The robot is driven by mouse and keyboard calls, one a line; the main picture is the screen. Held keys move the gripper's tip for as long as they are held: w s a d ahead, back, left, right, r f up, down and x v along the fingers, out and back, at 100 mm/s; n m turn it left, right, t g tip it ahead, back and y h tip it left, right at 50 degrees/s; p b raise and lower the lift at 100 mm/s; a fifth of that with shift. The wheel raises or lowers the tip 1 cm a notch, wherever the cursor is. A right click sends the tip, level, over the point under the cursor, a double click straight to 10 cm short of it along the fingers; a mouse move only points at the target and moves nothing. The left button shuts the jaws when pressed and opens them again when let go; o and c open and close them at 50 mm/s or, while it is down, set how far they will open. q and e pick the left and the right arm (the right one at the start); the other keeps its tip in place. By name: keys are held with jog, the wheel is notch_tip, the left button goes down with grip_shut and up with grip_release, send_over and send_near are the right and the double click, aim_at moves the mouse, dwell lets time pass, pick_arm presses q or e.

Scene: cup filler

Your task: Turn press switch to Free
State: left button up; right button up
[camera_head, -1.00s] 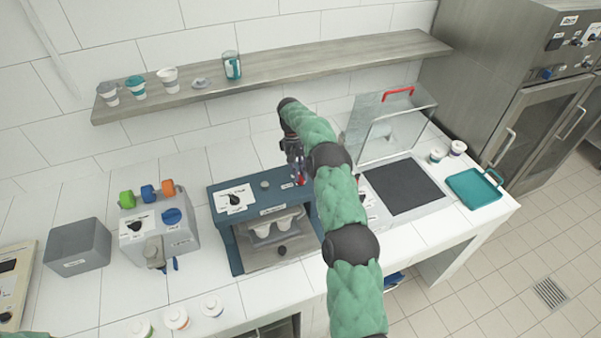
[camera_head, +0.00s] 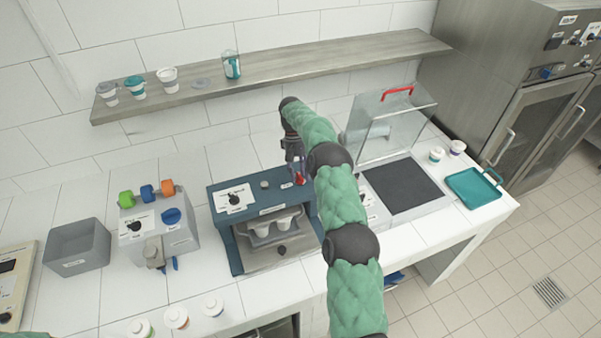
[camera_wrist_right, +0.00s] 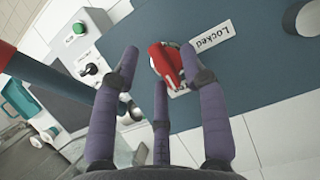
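The press switch is a red knob (camera_wrist_right: 166,64) on the blue press (camera_head: 226,228), near the right end of its top. In the right wrist view a white "Locked" label (camera_wrist_right: 212,37) sits beside the knob, and a second label is mostly hidden behind it. My right gripper (camera_wrist_right: 158,58) is open, with its purple fingertips on either side of the knob; I cannot tell whether they touch it. In the head view the right gripper (camera_head: 298,170) points down at the red knob (camera_head: 300,182), partly hidden by my arm. My left gripper is out of view.
A clear cover with a red handle (camera_head: 397,92) stands raised right of the press. A grey machine (camera_head: 160,240) and grey box (camera_head: 77,262) stand to the left. A shelf (camera_head: 290,66) with cups runs behind. A teal tray (camera_head: 473,188) lies at the right edge.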

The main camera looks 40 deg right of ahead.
jog(key=shift+r, duration=0.1)
notch_tip(320, 180, up, 10)
dwell(0.5)
dwell(0.5)
